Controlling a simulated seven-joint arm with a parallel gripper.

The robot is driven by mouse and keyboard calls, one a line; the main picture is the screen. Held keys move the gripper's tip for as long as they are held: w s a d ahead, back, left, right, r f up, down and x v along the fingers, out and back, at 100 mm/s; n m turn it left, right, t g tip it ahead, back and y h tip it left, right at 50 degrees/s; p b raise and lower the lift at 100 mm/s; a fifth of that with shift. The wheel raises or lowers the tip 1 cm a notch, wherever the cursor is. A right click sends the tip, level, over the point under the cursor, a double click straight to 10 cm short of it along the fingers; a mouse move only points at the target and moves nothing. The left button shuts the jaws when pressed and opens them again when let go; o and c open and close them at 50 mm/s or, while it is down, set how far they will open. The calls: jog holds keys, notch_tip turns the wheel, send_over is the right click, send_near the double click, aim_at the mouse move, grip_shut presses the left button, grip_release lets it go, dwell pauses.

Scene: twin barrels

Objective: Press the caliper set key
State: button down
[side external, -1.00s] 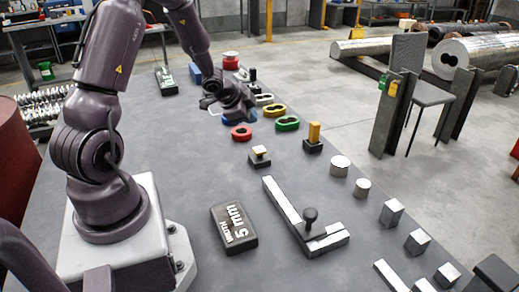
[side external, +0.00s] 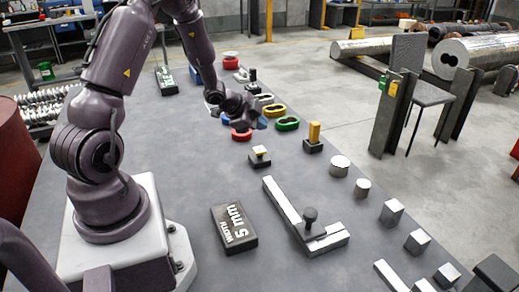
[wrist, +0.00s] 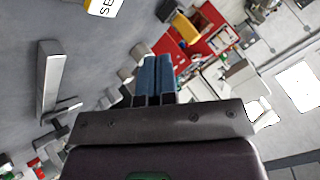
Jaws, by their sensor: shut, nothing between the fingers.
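Two small black-based blocks with yellow tops, one low (side external: 260,152) and one tall (side external: 314,132), stand on the bench; I cannot tell from the side view which is the set key. In the wrist view a yellow-edged white label reading "SE" (wrist: 104,6) is cut off by the top edge. The silver L-shaped caliper (side external: 285,205) with a black knob lies toward the front. My gripper (side external: 262,122) is above the bench among the coloured rings, behind the low yellow-topped block and apart from it. Its blue fingers (wrist: 153,66) are together and empty.
Red (side external: 241,134) and green (side external: 287,124) rings lie near my gripper. A black "WIDTH 5 mm" block (side external: 234,228) lies left of the caliper. Silver cylinders (side external: 340,166) and blocks line the right edge. The bench between the rings and the width block is mostly clear.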

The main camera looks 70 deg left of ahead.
aim_at(260, 150)
jog(key=shift+f, duration=2.55)
jog(key=shift+f, duration=0.1)
jog(key=shift+f, duration=0.3)
jog(key=shift+f, duration=0.55)
dwell(0.6)
dwell(0.3)
jog(key=shift+r, duration=1)
jog(key=shift+r, duration=2.5)
